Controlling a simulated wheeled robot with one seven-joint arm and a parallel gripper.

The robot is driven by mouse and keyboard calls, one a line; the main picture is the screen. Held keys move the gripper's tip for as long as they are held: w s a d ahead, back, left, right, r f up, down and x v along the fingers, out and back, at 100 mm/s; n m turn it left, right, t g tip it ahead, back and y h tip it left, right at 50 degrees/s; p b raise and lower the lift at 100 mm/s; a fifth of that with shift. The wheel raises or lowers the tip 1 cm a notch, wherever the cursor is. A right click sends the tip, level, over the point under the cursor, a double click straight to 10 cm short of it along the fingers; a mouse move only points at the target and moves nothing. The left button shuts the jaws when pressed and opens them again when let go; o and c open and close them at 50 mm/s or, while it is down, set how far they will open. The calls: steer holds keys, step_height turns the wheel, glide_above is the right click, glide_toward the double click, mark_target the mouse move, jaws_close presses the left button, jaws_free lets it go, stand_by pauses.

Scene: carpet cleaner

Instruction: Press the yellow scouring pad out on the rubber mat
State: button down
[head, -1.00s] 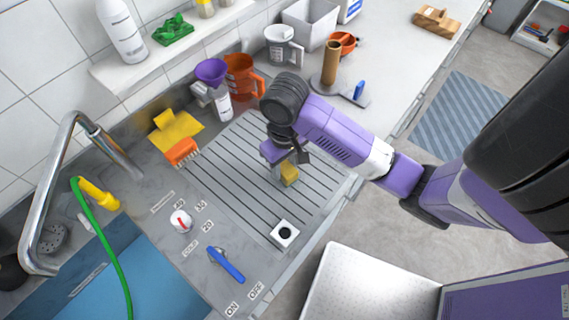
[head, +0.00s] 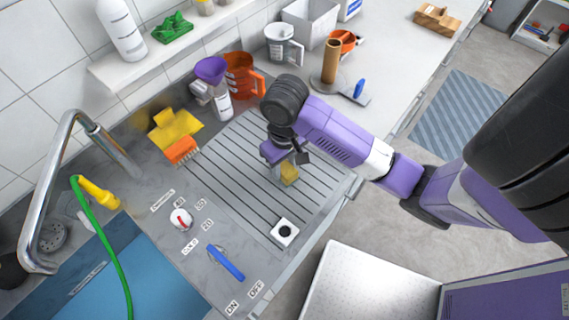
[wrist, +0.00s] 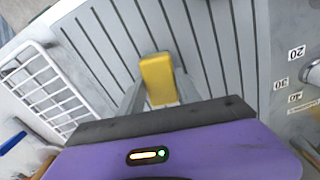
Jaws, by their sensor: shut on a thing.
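The yellow scouring pad (head: 289,174) is under my gripper (head: 284,170), over the grey ribbed rubber mat (head: 240,165) in the head view. In the wrist view the yellow pad (wrist: 158,78) sits between the two fingers of my gripper (wrist: 160,85), which is shut on it. The dark-striped mat (wrist: 215,50) spreads behind the pad. The pad's lower end is close to the mat; I cannot tell whether it touches.
A blue lever (head: 226,262) and tap (head: 50,190) stand left. A white wire rack (wrist: 45,90) shows in the wrist view.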

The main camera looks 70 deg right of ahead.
stand_by(0.3)
steer(key=shift+r+p, duration=0.55)
steer(key=shift+r, duration=2.95)
